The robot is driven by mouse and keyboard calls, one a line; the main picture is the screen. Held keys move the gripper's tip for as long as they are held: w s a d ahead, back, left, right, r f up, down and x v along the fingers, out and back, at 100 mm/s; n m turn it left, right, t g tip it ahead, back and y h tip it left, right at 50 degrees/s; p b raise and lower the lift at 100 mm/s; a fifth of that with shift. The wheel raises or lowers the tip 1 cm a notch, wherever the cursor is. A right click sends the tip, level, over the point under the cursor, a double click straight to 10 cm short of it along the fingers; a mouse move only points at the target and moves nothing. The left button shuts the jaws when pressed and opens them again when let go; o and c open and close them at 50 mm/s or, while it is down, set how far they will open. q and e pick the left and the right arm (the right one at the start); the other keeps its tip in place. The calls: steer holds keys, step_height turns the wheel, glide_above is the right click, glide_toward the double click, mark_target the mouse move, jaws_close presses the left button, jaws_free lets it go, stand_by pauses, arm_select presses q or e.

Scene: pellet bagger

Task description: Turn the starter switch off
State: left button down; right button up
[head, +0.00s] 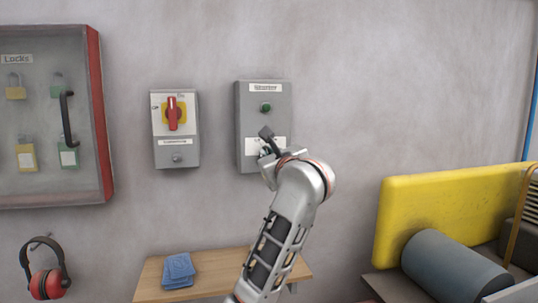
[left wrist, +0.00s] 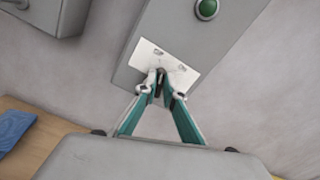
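The starter box (head: 243,122) is a grey wall box with a name label at its top and a green button (head: 265,107) below it. In the left wrist view its lower part carries a white plate (left wrist: 182,68) with small dark marks. A small dark switch (left wrist: 160,84) stands on the plate, mostly hidden by fingertips. My left gripper (left wrist: 161,87) has its fingertips drawn close together on either side of this switch, at the plate. In the head view my left gripper (head: 268,146) covers the lower part of the box. My right gripper is not in view.
To the left hangs a grey switch box (head: 160,149) with a red handle on yellow, then a lock cabinet (head: 99,115). A yellow guard (head: 440,195) and roller stand right.

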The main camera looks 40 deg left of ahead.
arm_select(q)
steer(key=shift+n+b, duration=0.6)
steer(key=shift+n, duration=0.5)
steer(key=c, duration=2.1)
jaws_free()
steer(key=shift+s, duration=0.1)
steer(key=shift+c, duration=0.2)
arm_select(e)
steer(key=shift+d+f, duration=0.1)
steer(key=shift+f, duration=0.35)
arm_select(q)
steer(key=v, duration=1.2)
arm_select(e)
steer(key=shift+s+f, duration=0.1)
